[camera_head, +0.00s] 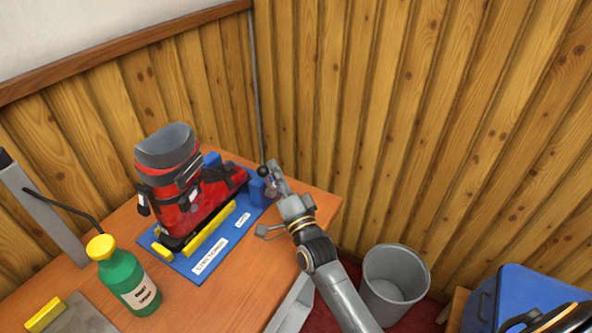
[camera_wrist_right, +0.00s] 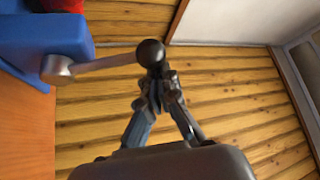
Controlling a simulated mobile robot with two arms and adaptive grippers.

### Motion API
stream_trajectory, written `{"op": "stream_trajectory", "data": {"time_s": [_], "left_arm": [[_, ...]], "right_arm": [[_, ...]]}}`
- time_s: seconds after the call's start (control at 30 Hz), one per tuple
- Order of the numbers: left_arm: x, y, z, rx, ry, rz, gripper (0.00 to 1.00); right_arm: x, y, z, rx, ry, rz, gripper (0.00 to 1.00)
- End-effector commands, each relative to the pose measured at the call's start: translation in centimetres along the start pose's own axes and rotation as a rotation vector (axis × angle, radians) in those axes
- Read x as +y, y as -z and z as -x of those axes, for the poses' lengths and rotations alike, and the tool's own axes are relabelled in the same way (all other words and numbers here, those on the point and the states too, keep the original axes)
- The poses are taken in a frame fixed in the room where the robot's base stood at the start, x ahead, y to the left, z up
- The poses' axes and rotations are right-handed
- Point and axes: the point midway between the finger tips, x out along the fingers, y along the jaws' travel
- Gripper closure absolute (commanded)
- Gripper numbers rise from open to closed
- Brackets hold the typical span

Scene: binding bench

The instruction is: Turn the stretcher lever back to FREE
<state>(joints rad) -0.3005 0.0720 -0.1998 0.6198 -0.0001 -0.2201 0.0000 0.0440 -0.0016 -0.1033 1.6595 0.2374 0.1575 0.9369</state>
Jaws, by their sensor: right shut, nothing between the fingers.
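The stretcher lever is a grey rod with a black ball knob (camera_head: 262,170), at the right end of the blue boot jig (camera_head: 205,262). In the wrist view the lever (camera_wrist_right: 105,63) runs from a pivot on a blue block (camera_wrist_right: 40,42) to its black knob (camera_wrist_right: 151,52). My right gripper (camera_head: 272,172) is beside the knob. In the wrist view my right gripper's fingertips (camera_wrist_right: 156,88) are closed together just below the knob, with nothing seen between them. Whether they touch it I cannot tell. My left gripper is not in view.
A red ski boot (camera_head: 185,205) stands on the jig, with a yellow bar (camera_head: 210,232) along its front. A green bottle (camera_head: 127,285) stands at the left of the wooden bench (camera_head: 250,285). A grey bin (camera_head: 393,280) and a blue box (camera_head: 520,295) are right of the bench.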

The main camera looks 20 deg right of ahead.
Motion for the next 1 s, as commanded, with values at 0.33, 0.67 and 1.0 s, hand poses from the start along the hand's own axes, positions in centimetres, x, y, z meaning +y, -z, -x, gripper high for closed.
{"op": "stream_trajectory", "data": {"time_s": [0.33, 0.67, 1.0], "left_arm": [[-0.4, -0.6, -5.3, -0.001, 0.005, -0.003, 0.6], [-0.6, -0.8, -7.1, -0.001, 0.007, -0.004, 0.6], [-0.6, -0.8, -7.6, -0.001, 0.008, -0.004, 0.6]], "right_arm": [[0.1, -2.8, 2.1, -0.003, 0.191, 0.252, 1.0], [-0.1, -4.3, 3.3, -0.001, 0.288, 0.376, 1.0], [-0.1, -4.9, 3.8, -0.001, 0.286, 0.375, 1.0]]}}
